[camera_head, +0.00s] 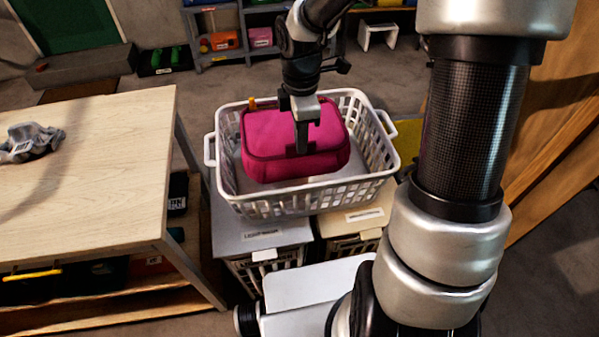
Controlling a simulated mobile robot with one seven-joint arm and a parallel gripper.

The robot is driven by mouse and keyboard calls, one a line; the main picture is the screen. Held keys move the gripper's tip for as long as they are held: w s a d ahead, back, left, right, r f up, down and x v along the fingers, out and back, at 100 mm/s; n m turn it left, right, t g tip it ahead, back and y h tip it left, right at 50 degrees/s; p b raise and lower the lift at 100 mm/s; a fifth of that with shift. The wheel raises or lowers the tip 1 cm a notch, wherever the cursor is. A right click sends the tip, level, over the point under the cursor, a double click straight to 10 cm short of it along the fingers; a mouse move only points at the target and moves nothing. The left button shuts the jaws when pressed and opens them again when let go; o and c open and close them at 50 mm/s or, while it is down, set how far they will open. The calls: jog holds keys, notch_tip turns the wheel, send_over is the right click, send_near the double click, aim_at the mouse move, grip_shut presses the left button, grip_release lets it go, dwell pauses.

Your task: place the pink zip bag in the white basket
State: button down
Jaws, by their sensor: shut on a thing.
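The pink zip bag (272,147) is a dark-pink, box-shaped soft case. It appears inside or just above the white basket (270,204), within the rim as seen from here. I cannot tell whether its underside touches the basket floor. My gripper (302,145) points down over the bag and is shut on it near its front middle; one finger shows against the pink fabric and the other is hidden. The white basket is a slatted plastic one with side handles, and its right part beside the bag looks empty.
The basket stands on lidded bins (262,236) with labels. A wooden table (95,190) with a crumpled grey cloth (30,141) is on the left. Shelves with an orange case (220,41) stand at the back. A wooden panel (555,120) is on the right.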

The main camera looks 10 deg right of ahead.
jog(key=b, duration=0.3)
send_over(300, 177)
jog(key=f, duration=0.4)
jog(key=shift+w+d+f, duration=0.1)
jog(key=shift+w+f, duration=0.1)
jog(key=shift+f, duration=0.1)
notch_tip(300, 177, down, 10)
jog(key=b, duration=0.3)
jog(key=shift+r, duration=0.25)
jog(key=shift+f, duration=0.15)
jog(key=c, duration=1.9)
grip_release()
jog(key=shift+o, duration=0.2)
notch_tip(300, 177, up, 11)
jog(key=p, duration=0.3)
jog(key=shift+r, duration=0.65)
